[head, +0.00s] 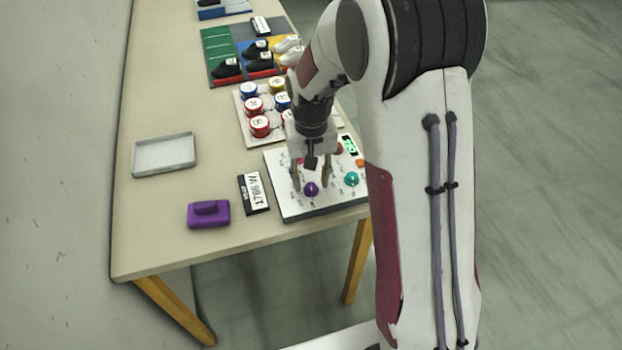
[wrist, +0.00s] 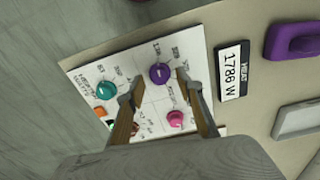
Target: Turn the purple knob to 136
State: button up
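The purple knob (head: 311,189) sits on the white control panel (head: 290,209), near its front edge. It also shows in the wrist view (wrist: 160,73), with a pale mark on its top. My gripper (head: 311,184) is open and points down over the panel at this knob. In the wrist view, my gripper's fingertips (wrist: 154,87) are spread on either side of the knob, which lies closer to the right one. I cannot tell whether they touch it. The printed numbers around the knob are too small to read.
A teal knob (wrist: 106,90), a pink knob (wrist: 175,119) and an orange button (head: 360,163) share the panel. Beside it lie a "1786 W" sign (head: 254,192), a purple handled block (head: 208,214) and an empty grey tray (head: 164,158). Several lidded pots (head: 260,126) stand behind.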

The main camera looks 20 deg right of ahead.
aim_at(311, 186)
jog(key=shift+r, duration=3.45)
jog(key=shift+r+n, duration=0.1)
jog(key=shift+n, duration=0.5)
jog(key=shift+f, duration=3.9)
grip_shut()
